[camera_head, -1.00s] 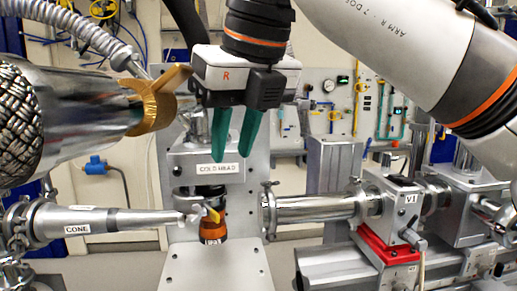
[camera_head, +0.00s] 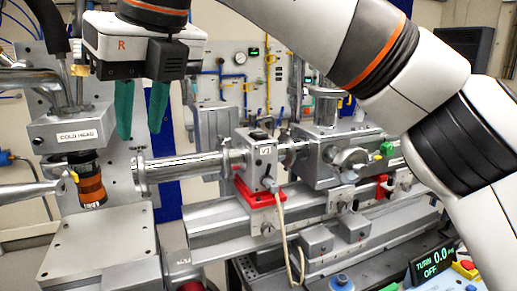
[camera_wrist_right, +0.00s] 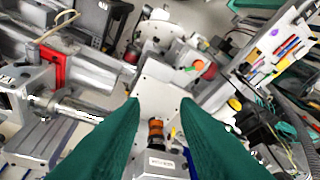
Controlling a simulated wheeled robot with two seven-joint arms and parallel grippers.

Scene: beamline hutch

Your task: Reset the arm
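My right gripper (camera_head: 139,133) hangs from the upper left in the head view, marked R, with two green fingers pointing down and a gap between them. It is open and empty, in front of the grey back plate and to the right of the cold head (camera_head: 80,135). In the right wrist view the green fingers (camera_wrist_right: 162,102) stand apart with nothing gripped. An orange and black cylinder (camera_head: 90,188) sits under the cold head; it also shows in the right wrist view (camera_wrist_right: 155,128) below and between the fingertips. My left gripper is not in view.
A horizontal steel pipe (camera_head: 185,167) runs from the back plate to valve V1 (camera_head: 262,160) on a red block (camera_head: 258,196). A turn controller reading OFF (camera_head: 434,265) stands at the lower right. A bare metal block top (camera_head: 95,240) lies below the cylinder.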

